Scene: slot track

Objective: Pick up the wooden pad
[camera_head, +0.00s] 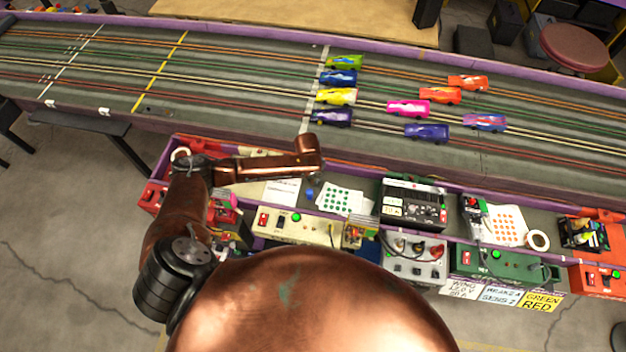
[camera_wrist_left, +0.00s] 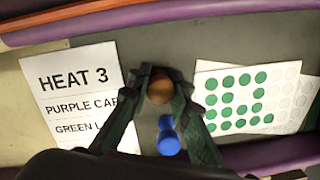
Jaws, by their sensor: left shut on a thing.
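A rounded brown, wood-coloured piece (camera_wrist_left: 160,92), which I take for the wooden pad, sits between the fingertips of my left gripper (camera_wrist_left: 161,80) in the left wrist view. The fingers are shut on it from both sides. Its lower part is hidden, so I cannot tell whether it touches the tray floor. A small blue pawn-shaped thing (camera_wrist_left: 168,136) stands just beside it, between the finger bases in the picture. In the head view the left wrist covers the piece. My right gripper is not in view.
A "HEAT 3" sheet (camera_wrist_left: 75,85) lies left of the gripper and green-dotted sheets (camera_wrist_left: 240,98) lie right. Purple rails (camera_wrist_left: 200,14) edge the tray. In the head view, a black box (camera_head: 412,200) stands right, and slot cars (camera_head: 407,108) sit on the track behind.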

